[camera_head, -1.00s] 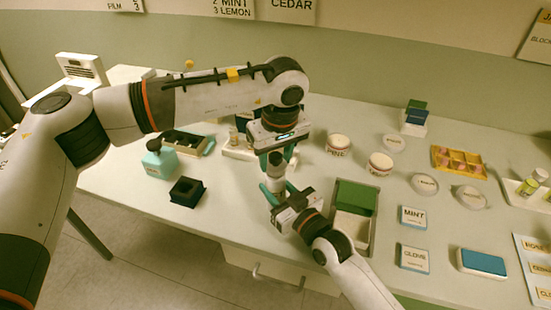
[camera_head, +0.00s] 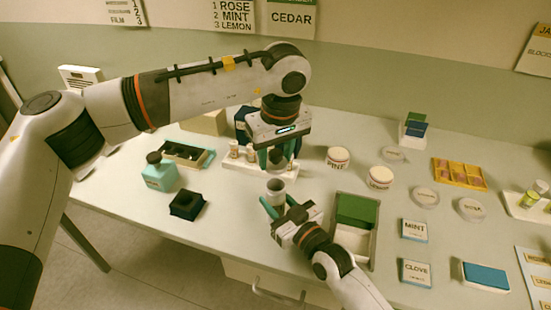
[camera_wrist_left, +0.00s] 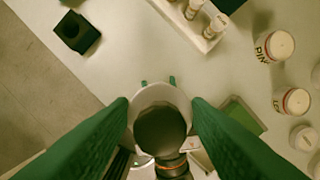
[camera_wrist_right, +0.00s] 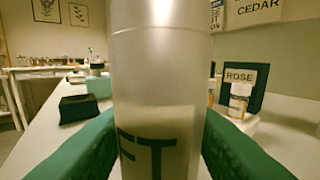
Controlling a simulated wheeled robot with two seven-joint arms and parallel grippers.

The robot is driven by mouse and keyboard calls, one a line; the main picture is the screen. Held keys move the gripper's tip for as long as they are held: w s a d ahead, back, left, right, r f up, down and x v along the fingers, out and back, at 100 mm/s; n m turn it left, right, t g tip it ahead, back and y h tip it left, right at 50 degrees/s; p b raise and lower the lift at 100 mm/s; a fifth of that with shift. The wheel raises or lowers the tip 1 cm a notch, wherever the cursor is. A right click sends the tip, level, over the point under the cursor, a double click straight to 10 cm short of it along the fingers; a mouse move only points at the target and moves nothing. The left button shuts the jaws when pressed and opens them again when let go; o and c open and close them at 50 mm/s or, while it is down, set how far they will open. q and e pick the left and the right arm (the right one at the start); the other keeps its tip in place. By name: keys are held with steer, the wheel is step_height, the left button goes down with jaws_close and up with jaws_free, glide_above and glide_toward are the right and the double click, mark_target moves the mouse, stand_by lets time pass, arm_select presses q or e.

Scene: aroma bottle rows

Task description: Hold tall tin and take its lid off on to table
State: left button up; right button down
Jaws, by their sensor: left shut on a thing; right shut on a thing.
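The tall tin (camera_head: 276,188) is a pale metallic cylinder standing upright near the table's front. My right gripper (camera_head: 278,206) is shut around its body. In the right wrist view the tin (camera_wrist_right: 155,85) fills the middle between the green fingers, with dark letters "FT" and a seam near the top. My left gripper (camera_head: 279,163) is above the tin, pointing down, shut on the lid (camera_head: 281,153).
A green-and-white open box (camera_head: 357,208) stands close right of my right gripper. A white rack with small bottles (camera_head: 234,166) is behind left. A dark square holder (camera_head: 187,204) and a teal bottle (camera_head: 158,174) are left. Bare table lies between the holder and tin.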

steer(key=c, duration=0.8)
jaws_free()
